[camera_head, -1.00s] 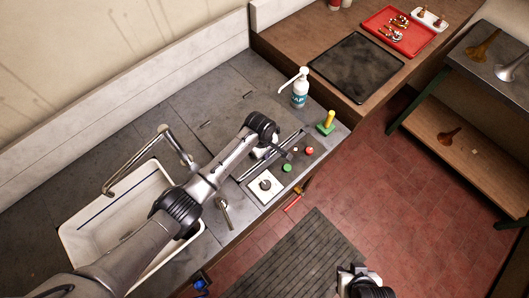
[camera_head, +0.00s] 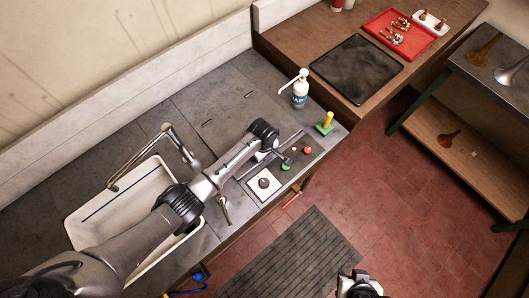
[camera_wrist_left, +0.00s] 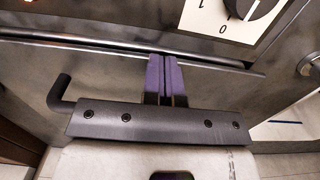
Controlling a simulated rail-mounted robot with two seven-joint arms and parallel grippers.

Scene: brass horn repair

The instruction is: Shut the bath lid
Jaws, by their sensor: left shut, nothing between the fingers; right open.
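The bath appears set into the grey counter, with a flat grey panel (camera_head: 222,112) that looks like its lid; two dark slots show in it. I cannot tell how far it is open. A long metal bar (camera_wrist_left: 110,48) runs along its front edge beside the control strip. My left gripper (camera_head: 287,158) is over the control strip near the buttons; in the left wrist view its purple fingers (camera_wrist_left: 165,62) are together and empty, close to the bar. Contact is unclear. My right gripper (camera_head: 358,278) is open at the bottom edge, over the floor.
The control strip has a dial (camera_head: 263,183), which also shows in the wrist view (camera_wrist_left: 243,6), a green button (camera_head: 286,167) and a red button (camera_head: 308,150). A sink (camera_head: 92,232) lies left.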

